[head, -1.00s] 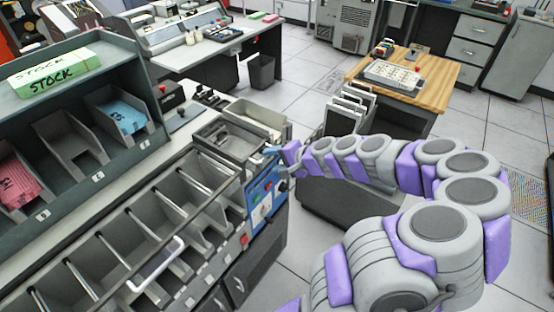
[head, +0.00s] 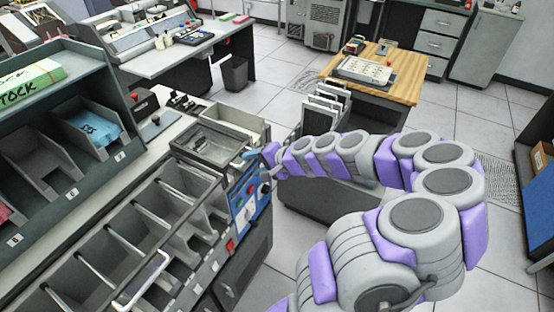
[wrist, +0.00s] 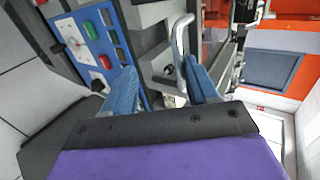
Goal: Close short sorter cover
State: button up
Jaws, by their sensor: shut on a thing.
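The sorter (head: 170,215) is a long grey machine with a row of open pockets, running from lower left to the middle in the head view. A short framed metal cover (head: 208,143) lies over its far end, above a blue control panel (head: 250,195). My gripper (head: 250,157) is at the right edge of this end. In the wrist view, a curved metal handle (wrist: 180,40) shows between the blue fingers of my gripper (wrist: 162,72), close to the right finger. My gripper is shut on it, though the contact is hard to make out.
A dark rack with stock bins (head: 60,130) stands behind the sorter at left. A wooden-topped table (head: 395,85) and a trash bin (head: 234,74) stand farther back. A blue-sided cabinet (head: 538,215) is at the right edge.

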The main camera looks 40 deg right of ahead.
jog(key=p+v, duration=0.2)
jog(key=v, duration=1.5)
jog(key=shift+p, duration=0.35)
jog(key=shift+a, duration=0.15)
jog(key=s+a+n+g+y, duration=0.15)
jog(key=a+n+g, duration=0.25)
jog(key=a, duration=0.5)
jog(key=s+a+n+g, duration=0.2)
jog(key=a+n+g, duration=0.15)
jog(key=a, duration=0.65)
jog(key=s+a+r+n+g+h, duration=0.1)
jog(key=s+a+n+g+h, duration=0.1)
jog(key=s, duration=0.6)
jog(key=s+a+r+n+g+h, duration=0.1)
jog(key=s+a+n+g+h, duration=0.1)
jog(key=s+n+h, duration=0.2)
jog(key=s, duration=0.3)
jog(key=shift+s+a+g, duration=0.35)
jog(key=shift+s, duration=0.05)
jog(key=shift+f, duration=0.1)
